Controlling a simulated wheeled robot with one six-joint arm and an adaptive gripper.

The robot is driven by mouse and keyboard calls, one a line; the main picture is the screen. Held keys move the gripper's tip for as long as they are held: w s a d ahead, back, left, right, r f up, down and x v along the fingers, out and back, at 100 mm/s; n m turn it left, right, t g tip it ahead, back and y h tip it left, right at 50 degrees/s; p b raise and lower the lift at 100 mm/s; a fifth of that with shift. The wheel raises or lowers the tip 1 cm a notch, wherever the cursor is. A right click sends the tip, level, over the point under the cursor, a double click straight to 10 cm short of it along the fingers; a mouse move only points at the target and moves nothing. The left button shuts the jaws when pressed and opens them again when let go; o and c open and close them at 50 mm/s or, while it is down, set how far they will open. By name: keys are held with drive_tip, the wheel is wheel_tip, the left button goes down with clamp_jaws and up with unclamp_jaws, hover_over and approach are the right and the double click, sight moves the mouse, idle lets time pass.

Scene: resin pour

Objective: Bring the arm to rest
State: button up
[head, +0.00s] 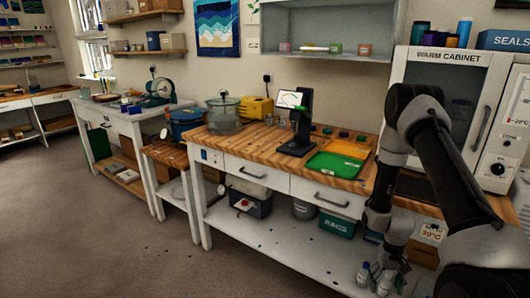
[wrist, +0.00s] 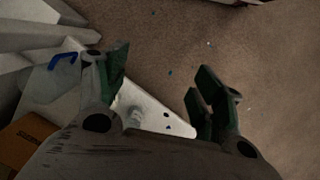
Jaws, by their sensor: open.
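My arm (head: 448,165) is bent at the right of the head view, its upper joint above the bench and its forearm hanging down in front of the bench's right end. My gripper (head: 390,282) points down at the lower right, near the lower shelf. In the wrist view my gripper (wrist: 160,85) shows two green-padded fingers spread wide apart with nothing between them. Below them are the pale shelf edge and the brown floor.
The wooden bench (head: 262,152) carries a green tray (head: 331,166) and a black stand (head: 302,125). The warm cabinet (head: 440,75) stands behind my arm. A small bottle (head: 363,273) stands on the lower shelf (head: 262,240) close to my gripper. The floor (head: 130,250) at left is open.

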drive_tip(key=s+a+r, duration=0.1)
drive_tip(key=s+r, duration=0.2)
drive_tip(key=r, duration=1)
drive_tip(key=s+a+r, duration=0.1)
drive_tip(key=s+r, duration=0.1)
drive_tip(key=r, duration=1.2)
drive_tip(key=s+a+r+t, duration=0.1)
drive_tip(key=s+r, duration=0.3)
drive_tip(key=r, duration=0.4)
drive_tip(key=s+a+r+n+t, duration=0.1)
drive_tip(key=s+r+t, duration=0.2)
drive_tip(key=r, duration=0.5)
drive_tip(key=s+a+r+t, duration=0.1)
drive_tip(key=s+r+t, duration=0.1)
drive_tip(key=s+r, duration=0.4)
wheel_tip(320, 180, up, 2)
drive_tip(key=shift+r+n+t, duration=0.1)
drive_tip(key=shift+n+t, duration=0.2)
drive_tip(key=shift+n, duration=0.1)
